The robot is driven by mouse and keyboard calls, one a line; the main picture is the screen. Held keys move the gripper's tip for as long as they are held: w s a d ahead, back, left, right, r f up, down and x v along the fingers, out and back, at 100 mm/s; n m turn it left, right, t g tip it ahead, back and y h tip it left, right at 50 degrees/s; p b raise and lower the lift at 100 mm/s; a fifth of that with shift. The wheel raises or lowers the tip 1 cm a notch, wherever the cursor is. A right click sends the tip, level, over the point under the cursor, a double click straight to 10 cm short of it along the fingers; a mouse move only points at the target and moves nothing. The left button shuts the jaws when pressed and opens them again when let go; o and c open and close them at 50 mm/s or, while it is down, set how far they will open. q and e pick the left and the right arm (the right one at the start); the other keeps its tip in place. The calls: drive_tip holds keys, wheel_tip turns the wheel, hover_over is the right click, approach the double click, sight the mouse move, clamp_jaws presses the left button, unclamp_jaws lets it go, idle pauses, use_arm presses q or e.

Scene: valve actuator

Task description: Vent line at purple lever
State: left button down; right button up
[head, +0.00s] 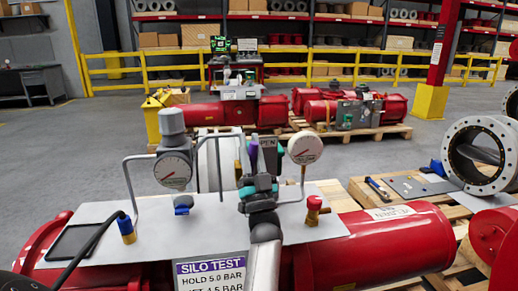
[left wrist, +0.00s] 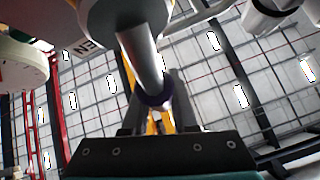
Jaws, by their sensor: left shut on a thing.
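The purple lever (head: 253,153) stands up at the middle of the valve assembly, beside the black sign (head: 268,146) with partly hidden lettering. In the left wrist view the purple lever (left wrist: 153,102) sits between my two fingers, at the end of a grey rod. My left gripper (head: 256,174) is shut on it, and its wrist and arm hide the parts below. A gauge (head: 174,170) is to the left of the lever and a second gauge (head: 304,149) is to its right. My right gripper is in neither view.
A blue knob (head: 183,203) and a red knob (head: 314,203) stand on the grey plate (head: 210,225) over the red actuator (head: 375,248). Bent grey pipes flank the gripper.

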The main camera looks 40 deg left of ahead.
use_arm(q)
drive_tip(key=shift+s+a+r+n+g+y, duration=0.15)
drive_tip(key=shift+n+g+y, duration=0.15)
drive_tip(key=shift+n+g, duration=0.3)
drive_tip(key=shift+s+a+n+g+y, duration=0.2)
drive_tip(key=shift+n+g+y, duration=0.1)
drive_tip(key=shift+n+g, duration=0.3)
drive_tip(key=shift+s+a+r+n+g+y, duration=0.15)
drive_tip(key=shift+n+g+y, duration=0.15)
drive_tip(key=shift+n+g, duration=0.3)
drive_tip(key=shift+f+n, duration=0.1)
drive_tip(key=shift+n, duration=0.2)
drive_tip(key=c, duration=0.7)
unclamp_jaws()
drive_tip(key=shift+f, duration=0.1)
drive_tip(key=shift+f, duration=0.1)
